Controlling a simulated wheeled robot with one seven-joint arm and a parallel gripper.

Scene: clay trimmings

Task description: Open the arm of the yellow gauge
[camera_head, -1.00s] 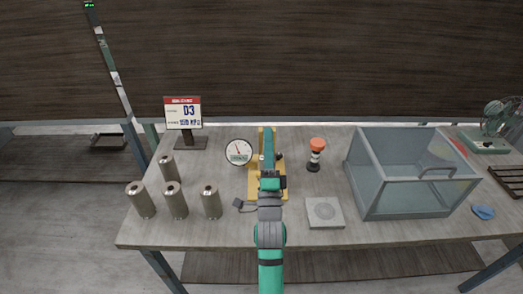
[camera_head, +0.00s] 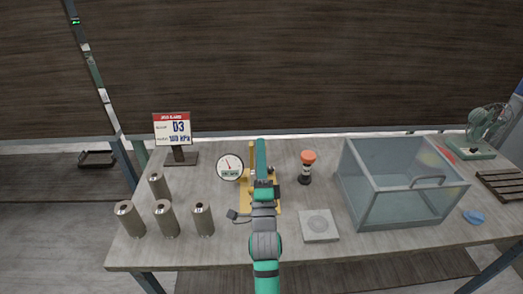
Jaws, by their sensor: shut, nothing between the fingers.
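The yellow gauge stands near the middle of the table, with a yellow base plate (camera_head: 247,205), a thin yellow upright and a round white dial (camera_head: 230,167) on its left. A dark cable end (camera_head: 238,215) lies by its front left. My green and grey arm reaches over the gauge from the bottom of the picture and covers much of it. The gauge's own arm cannot be made out behind mine. My gripper cannot be picked out; it seems hidden by my arm, so contact with the gauge cannot be told.
Several metal cylinders (camera_head: 166,219) stand at the left, below a sign (camera_head: 173,130). Right of the gauge are an orange-topped black item (camera_head: 306,167), a grey square block (camera_head: 318,226) and a large glass-sided box (camera_head: 400,210). A green fan (camera_head: 482,130) stands far right.

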